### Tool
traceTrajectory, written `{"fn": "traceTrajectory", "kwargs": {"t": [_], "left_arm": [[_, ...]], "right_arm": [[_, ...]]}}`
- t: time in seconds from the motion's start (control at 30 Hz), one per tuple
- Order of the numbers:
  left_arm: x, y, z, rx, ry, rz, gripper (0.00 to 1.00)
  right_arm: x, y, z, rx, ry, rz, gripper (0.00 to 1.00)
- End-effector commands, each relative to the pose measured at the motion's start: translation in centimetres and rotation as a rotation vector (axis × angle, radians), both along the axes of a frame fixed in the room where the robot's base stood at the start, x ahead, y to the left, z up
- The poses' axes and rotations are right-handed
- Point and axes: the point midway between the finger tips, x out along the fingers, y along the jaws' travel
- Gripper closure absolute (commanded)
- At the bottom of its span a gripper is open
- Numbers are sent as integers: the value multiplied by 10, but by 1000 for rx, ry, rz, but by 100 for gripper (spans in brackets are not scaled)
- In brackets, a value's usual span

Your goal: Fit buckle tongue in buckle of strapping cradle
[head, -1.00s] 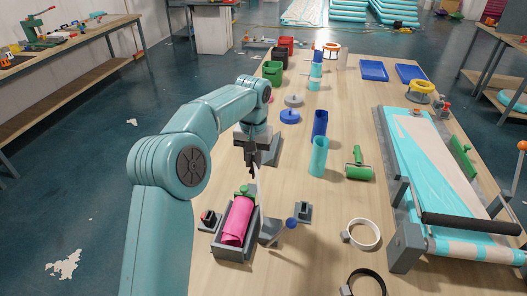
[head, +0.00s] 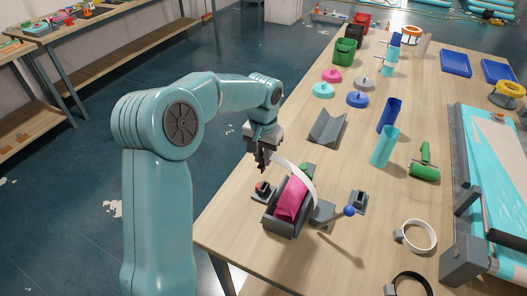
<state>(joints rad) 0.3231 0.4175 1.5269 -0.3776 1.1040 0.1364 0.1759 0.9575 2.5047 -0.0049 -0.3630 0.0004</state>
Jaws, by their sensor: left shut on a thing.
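The strapping cradle (head: 278,228) is a grey trough near the table's front left edge, with a pink roll (head: 290,200) lying in it. A white strap (head: 307,178) arcs over the roll from the cradle's right side up to my left gripper (head: 262,164). That gripper is shut on the strap's free end, above and behind a small dark block with a red part (head: 262,190), which looks like the buckle, left of the cradle. The tongue is too small and hidden by the fingers to make out. My right gripper is out of view.
A blue-knobbed lever (head: 349,211) and a grey block (head: 361,201) stand right of the cradle. Behind are a grey V-shaped rest (head: 327,128), a teal tube (head: 384,147) and coloured discs. A white ring (head: 419,236) lies at the right.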

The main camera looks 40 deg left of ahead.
Motion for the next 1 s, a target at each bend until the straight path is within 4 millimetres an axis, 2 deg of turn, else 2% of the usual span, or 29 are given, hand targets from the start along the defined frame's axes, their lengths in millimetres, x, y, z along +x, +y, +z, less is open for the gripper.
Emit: {"fn": "traceTrajectory", "kwargs": {"t": [0.2, 0.37, 0.8, 1.0], "left_arm": [[0, -1, 1, -3, -1, -1, 100], [0, 0, -7, -3, -1, 0, 100], [-1, 3, -49, -3, -1, 3, 100], [-1, 2, -58, -3, -1, 3, 100]], "right_arm": [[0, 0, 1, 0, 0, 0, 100], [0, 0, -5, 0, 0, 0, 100], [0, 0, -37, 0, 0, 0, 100], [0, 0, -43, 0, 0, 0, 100]]}}
